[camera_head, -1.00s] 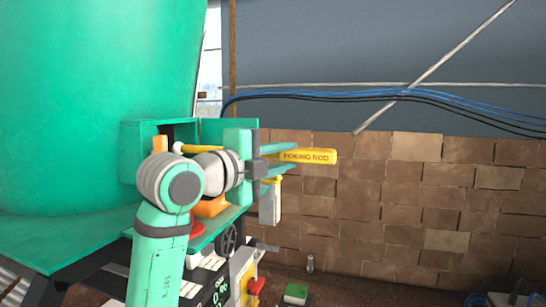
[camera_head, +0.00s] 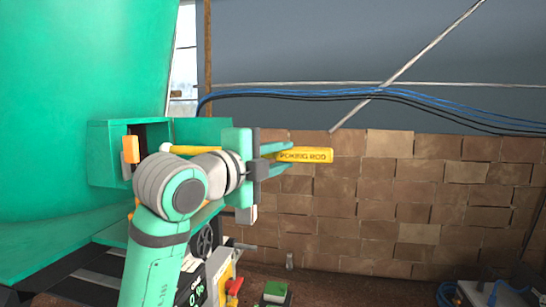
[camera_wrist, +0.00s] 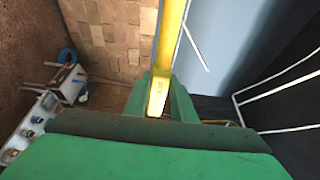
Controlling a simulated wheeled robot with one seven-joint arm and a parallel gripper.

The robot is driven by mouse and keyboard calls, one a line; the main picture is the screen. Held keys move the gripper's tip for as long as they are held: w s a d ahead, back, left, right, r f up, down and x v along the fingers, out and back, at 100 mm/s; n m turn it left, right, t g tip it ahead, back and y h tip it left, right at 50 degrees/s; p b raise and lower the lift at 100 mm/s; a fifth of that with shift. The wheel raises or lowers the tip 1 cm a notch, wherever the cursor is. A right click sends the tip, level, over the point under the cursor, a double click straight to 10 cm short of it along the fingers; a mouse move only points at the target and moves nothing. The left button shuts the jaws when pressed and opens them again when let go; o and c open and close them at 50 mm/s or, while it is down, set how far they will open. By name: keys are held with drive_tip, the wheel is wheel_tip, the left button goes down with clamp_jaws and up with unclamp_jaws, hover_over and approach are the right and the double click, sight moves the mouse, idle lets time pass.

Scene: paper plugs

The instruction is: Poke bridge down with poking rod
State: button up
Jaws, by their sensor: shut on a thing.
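The yellow poking rod (camera_head: 304,155), with dark lettering on its handle, is held roughly level in my gripper (camera_head: 278,157). Its thinner part runs left behind my wrist to a pale rounded tip (camera_head: 166,149) at the opening of a green hopper box (camera_head: 112,150). The rod also shows in the wrist view (camera_wrist: 166,60), running up between my gripper's fingers (camera_wrist: 160,98). An orange-yellow handle (camera_head: 130,149) stands at the box's opening. The inside of the box is dark, and I cannot make out the bridge.
A large green tank (camera_head: 80,70) fills the left. A control panel with a red knob (camera_head: 232,286) and a handwheel (camera_head: 203,243) sits below my arm. A brick wall (camera_head: 400,190) stands behind, with free room to the right.

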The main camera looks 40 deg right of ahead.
sight(310, 157)
drive_tip(key=shift+s+d, duration=1.75)
drive_tip(key=shift+s, duration=0.3)
drive_tip(key=s+d, duration=0.4)
drive_tip(key=s, duration=0.1)
drive_tip(key=shift+s+d, duration=0.15)
drive_tip(key=shift+d, duration=0.1)
drive_tip(key=s+d, duration=0.4)
drive_tip(key=s, duration=0.1)
drive_tip(key=shift+s+d, duration=0.2)
drive_tip(key=shift+d, duration=0.1)
